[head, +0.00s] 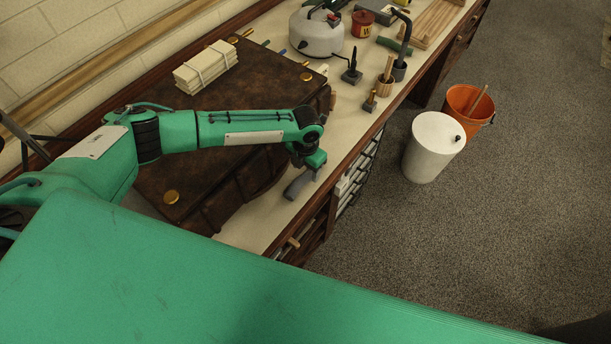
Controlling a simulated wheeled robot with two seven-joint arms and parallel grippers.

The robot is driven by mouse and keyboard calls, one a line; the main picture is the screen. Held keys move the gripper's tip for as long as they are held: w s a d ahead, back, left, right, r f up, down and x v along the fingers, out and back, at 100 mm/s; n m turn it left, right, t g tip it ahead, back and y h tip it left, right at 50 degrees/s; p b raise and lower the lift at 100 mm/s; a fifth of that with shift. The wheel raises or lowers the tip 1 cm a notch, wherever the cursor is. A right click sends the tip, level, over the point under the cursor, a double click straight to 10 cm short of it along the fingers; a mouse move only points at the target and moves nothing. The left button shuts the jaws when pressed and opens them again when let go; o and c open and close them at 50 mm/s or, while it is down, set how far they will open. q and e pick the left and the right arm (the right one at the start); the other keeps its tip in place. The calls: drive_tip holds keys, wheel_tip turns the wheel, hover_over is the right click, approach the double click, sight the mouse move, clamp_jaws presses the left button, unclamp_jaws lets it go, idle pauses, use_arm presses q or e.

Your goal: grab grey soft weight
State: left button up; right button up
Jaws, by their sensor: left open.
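My left gripper (310,170) hangs at the end of the green arm, over the front strip of the bench beside the brown leather case. It is open, but its fingers are small and partly hidden by the wrist. A dark grey, elongated piece (296,187) shows just below and left of the gripper, close to the bench top. It looks like the grey soft weight, but I cannot tell whether it touches the fingers. My right gripper is not in view.
The brown leather case (158,130) fills the bench left of the gripper, with a tied pale bundle (206,67) on it. A kettle-like pot (316,34), a hooked tool on a grey block (352,76) and small tools stand farther back. A white bin (433,148) and orange bucket (470,103) stand on the floor.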

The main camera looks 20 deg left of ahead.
sight(306, 175)
use_arm(q)
wheel_tip(306, 175, down, 3)
drive_tip(key=shift+f+p, duration=0.1)
drive_tip(key=shift+p, duration=0.65)
drive_tip(key=shift+w+a+f, duration=0.1)
drive_tip(key=shift+f, duration=0.5)
drive_tip(key=shift+c, duration=0.2)
drive_tip(key=c, duration=1.1)
clamp_jaws()
drive_tip(key=shift+r, duration=0.1)
